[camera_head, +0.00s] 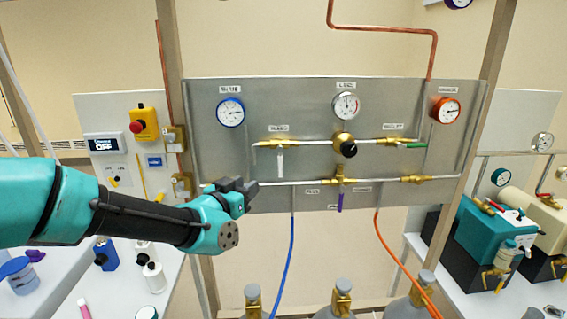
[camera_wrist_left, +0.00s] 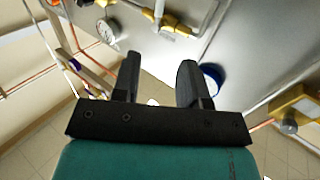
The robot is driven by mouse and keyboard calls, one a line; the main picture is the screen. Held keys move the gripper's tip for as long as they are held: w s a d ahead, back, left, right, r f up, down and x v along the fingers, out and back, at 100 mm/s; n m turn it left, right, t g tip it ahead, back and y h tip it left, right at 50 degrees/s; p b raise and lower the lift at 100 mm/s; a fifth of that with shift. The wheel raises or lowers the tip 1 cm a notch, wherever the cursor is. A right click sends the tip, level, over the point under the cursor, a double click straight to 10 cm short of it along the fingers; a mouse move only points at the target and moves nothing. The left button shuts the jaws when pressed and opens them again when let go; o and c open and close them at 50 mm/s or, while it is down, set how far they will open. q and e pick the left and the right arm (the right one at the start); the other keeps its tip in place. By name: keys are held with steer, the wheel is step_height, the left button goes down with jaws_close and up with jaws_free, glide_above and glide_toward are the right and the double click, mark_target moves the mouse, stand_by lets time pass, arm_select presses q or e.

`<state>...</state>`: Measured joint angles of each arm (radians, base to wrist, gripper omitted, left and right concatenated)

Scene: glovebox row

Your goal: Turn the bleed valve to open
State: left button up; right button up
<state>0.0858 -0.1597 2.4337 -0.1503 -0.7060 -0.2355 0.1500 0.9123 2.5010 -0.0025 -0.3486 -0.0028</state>
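The grey gas panel (camera_head: 215,150) carries several brass valves, and its small labels are too blurred to read, so I cannot tell for sure which is the bleed valve. One valve has a white handle (camera_head: 280,163) hanging down at the upper left. A green handle (camera_head: 416,145) lies sideways at the upper right. A purple handle (camera_head: 340,202) hangs down at lower centre. My left gripper (camera_head: 248,188) is in front of the panel's lower left, left of these handles. In the left wrist view its fingers (camera_wrist_left: 160,75) are apart with nothing held. My right gripper is not seen.
A brass regulator with a black knob (camera_head: 345,147) sits mid-panel, below a white gauge (camera_head: 346,105). A blue gauge (camera_head: 230,112) is upper left, an orange one (camera_head: 446,110) upper right. Blue (camera_head: 290,250) and orange hoses (camera_head: 388,255) hang below, above gas cylinders (camera_head: 340,300).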

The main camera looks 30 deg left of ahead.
mark_target(279, 163)
arm_select(q)
steer(key=shift+w, duration=0.15)
steer(key=w, duration=1.7)
steer(key=shift+w+d, duration=0.1)
jaws_close()
